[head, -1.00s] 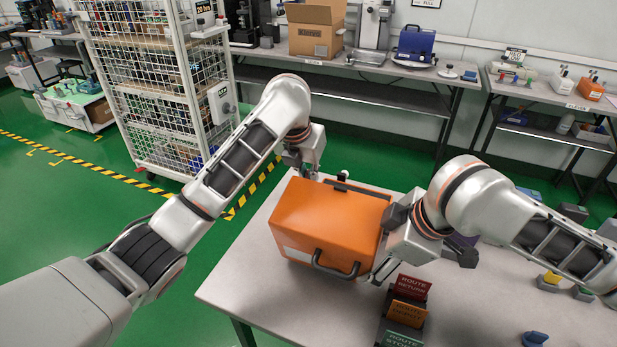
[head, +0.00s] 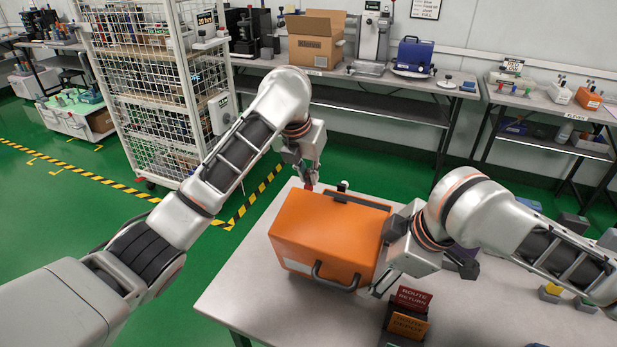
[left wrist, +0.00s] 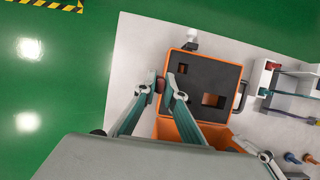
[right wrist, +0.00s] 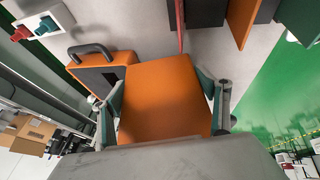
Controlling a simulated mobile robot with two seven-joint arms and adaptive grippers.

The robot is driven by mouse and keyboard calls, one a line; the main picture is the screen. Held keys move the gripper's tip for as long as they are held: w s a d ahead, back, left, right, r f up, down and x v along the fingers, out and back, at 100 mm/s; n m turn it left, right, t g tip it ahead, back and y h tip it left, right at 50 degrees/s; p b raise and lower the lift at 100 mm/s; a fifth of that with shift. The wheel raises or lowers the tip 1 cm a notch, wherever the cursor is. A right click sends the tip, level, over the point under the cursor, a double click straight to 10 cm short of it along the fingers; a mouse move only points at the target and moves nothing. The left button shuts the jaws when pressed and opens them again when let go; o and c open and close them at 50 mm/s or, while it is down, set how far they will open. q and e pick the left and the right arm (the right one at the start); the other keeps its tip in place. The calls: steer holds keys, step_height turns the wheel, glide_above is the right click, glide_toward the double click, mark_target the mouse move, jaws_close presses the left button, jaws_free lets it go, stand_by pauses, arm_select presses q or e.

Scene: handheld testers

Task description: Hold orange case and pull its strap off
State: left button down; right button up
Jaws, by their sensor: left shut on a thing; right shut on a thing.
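The orange case (head: 325,240) sits on the table, its dark handle (head: 335,278) on the near side. A dark strap-like band (head: 357,201) runs along its back top edge. My left gripper (head: 310,181) is behind the case's far left corner, shut on a small red piece (head: 309,188), perhaps the strap's tab. The red piece also shows between the fingers in the left wrist view (left wrist: 160,85), beside the dark cut-out face (left wrist: 205,85). My right gripper (head: 385,252) is shut on the case's right side; its fingers straddle an orange panel in the right wrist view (right wrist: 160,95).
Several sign plates (head: 408,310) stand in a holder close to the case's near right. The table (head: 240,280) is clear at left and front. A wire cage cart (head: 150,90) and benches with a cardboard box (head: 316,42) stand behind.

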stand_by(0.4)
steer(key=o, duration=1.1)
steer(key=shift+o, duration=0.2)
